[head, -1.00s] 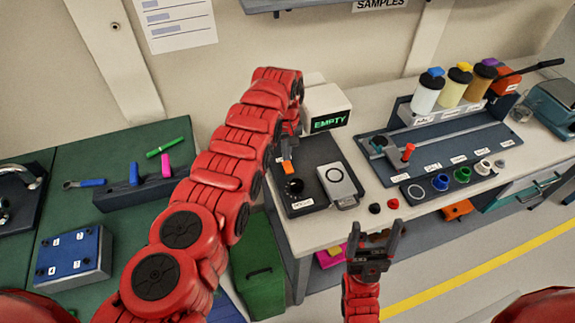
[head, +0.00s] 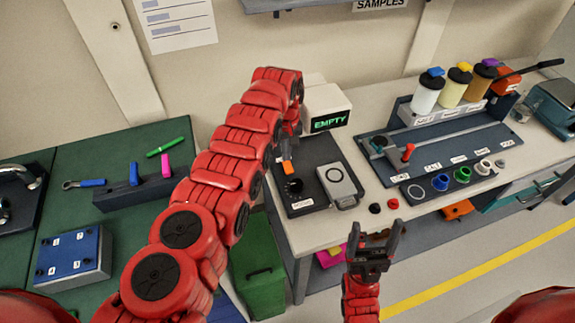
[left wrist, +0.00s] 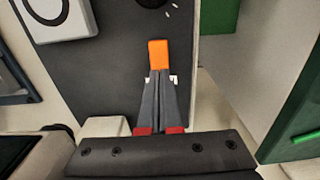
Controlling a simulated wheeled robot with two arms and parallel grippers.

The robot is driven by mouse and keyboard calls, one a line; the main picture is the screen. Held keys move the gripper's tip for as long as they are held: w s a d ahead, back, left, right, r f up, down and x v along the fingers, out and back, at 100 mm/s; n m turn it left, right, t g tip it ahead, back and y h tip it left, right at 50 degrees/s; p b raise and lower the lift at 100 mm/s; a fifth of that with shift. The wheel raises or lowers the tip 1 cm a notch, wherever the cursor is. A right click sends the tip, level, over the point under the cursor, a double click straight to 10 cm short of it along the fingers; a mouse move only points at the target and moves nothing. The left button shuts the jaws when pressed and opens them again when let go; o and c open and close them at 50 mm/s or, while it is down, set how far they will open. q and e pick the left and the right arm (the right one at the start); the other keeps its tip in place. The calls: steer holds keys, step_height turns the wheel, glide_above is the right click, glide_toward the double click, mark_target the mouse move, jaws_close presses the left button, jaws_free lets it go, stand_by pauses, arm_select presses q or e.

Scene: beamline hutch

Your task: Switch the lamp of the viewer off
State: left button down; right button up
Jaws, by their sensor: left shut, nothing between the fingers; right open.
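The viewer has a dark base plate (head: 325,155), a white housing with a screen (head: 329,122) reading "EMPTY" in green, a black knob (head: 293,187) and a pale plate with a ring (head: 340,182). An orange switch lever (head: 287,168) stands on the base; it also shows in the left wrist view (left wrist: 158,54). My left gripper (left wrist: 160,76) is shut and empty, its fingertips right at the orange lever; I cannot tell whether they touch. In the head view my left arm partly hides it. My right gripper (head: 375,228) is open and empty, in front of the bench edge.
Black and red caps (head: 375,208) lie near the bench's front edge. To the right stand a dark rail board (head: 440,150) and several bottles (head: 427,92). A green bench (head: 110,150) with tools is on the left. A green bin (head: 258,270) stands below.

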mark_target(286, 163)
arm_select(q)
steer(key=shift+f+b, duration=0.9)
steer(key=shift+f, duration=0.05)
stand_by(0.5)
steer(key=shift+r, duration=0.1)
step_height(286, 163, up, 5)
steer(key=p, duration=0.4)
steer(key=shift+p, duration=0.35)
steer(key=shift+r+p, duration=0.5)
steer(key=shift+r, duration=0.5)
steer(key=shift+f, duration=0.1)
